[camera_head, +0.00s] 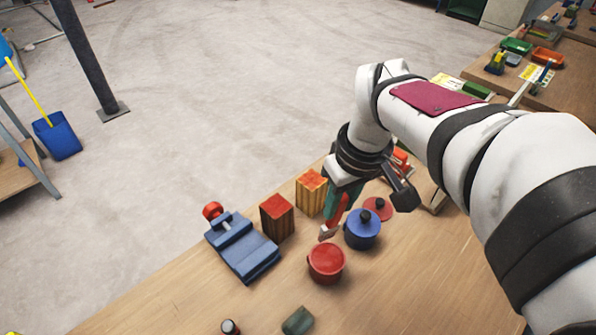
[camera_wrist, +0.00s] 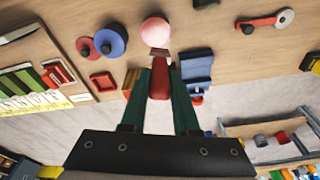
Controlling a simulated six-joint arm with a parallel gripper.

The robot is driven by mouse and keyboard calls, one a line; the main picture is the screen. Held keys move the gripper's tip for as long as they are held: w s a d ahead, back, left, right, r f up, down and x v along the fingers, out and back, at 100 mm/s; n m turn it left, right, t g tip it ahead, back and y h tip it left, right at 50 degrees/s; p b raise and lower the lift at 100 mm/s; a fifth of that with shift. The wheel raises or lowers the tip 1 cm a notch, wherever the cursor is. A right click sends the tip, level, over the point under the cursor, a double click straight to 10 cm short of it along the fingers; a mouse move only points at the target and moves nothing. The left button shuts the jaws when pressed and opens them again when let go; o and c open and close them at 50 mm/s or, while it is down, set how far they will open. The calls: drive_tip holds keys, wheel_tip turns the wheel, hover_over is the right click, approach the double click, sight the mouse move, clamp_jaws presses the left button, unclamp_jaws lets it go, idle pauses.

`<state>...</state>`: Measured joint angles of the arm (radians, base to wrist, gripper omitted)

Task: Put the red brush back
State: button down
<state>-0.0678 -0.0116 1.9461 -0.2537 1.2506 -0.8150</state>
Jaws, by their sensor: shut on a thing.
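The red brush (camera_head: 338,214) is held in my gripper (camera_head: 341,196), with its pale tip pointing down, just above the red pot (camera_head: 326,262) and left of the blue pot (camera_head: 362,230). In the wrist view my gripper (camera_wrist: 163,80) has its green fingers shut on the red brush (camera_wrist: 159,84). The brush's pale end points toward a pink-looking round thing (camera_wrist: 155,31), probably the red pot. I cannot tell which is the brush's place.
A blue device with a red knob (camera_head: 243,250) lies at the left table edge. A red lid (camera_head: 378,207) is behind the blue pot. The table right of the pots is clear.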

drive_tip(key=s+d+f+n+g+h, duration=0.1)
drive_tip(key=s+d+f+n+g, duration=0.25)
drive_tip(key=s, duration=0.85)
drive_tip(key=a+f+t, duration=0.2)
drive_tip(key=a+f, duration=0.8)
drive_tip(key=f, duration=0.1)
drive_tip(key=shift+w+f, duration=0.3)
drive_tip(key=shift+w, duration=0.15)
drive_tip(key=c, duration=0.7)
unclamp_jaws()
drive_tip(key=shift+f, duration=0.15)
drive_tip(key=shift+o, duration=0.2)
